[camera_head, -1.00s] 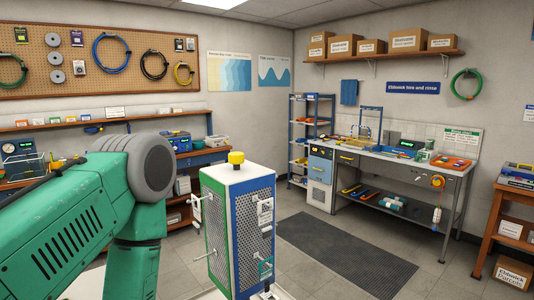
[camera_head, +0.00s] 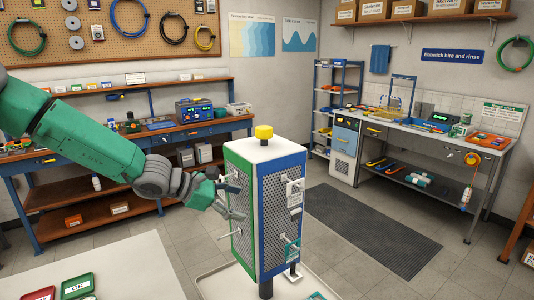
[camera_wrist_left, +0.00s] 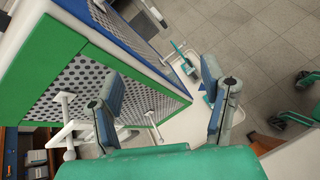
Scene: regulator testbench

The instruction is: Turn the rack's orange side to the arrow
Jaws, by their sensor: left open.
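The rack (camera_head: 265,205) is an upright box with a white top and a yellow knob (camera_head: 264,132). It shows a green-framed perforated side (camera_head: 242,210) on the left and a blue-framed one (camera_head: 281,215) on the right. White pegs stick out of the green side. No orange side and no arrow can be made out. My left gripper (camera_head: 236,199) is open beside the green side. In the left wrist view its spread fingers (camera_wrist_left: 160,95) are in front of the rack (camera_wrist_left: 80,88), with a white peg (camera_wrist_left: 152,122) seen between them. I cannot tell whether they touch it. My right gripper is out of view.
The rack stands over a pale tray (camera_head: 213,285). A white table (camera_head: 130,268) at the front left holds small green (camera_head: 77,287) and red trays. A wooden bench (camera_head: 150,140) stands behind my left arm. A dark mat (camera_head: 375,228) lies on open floor to the right.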

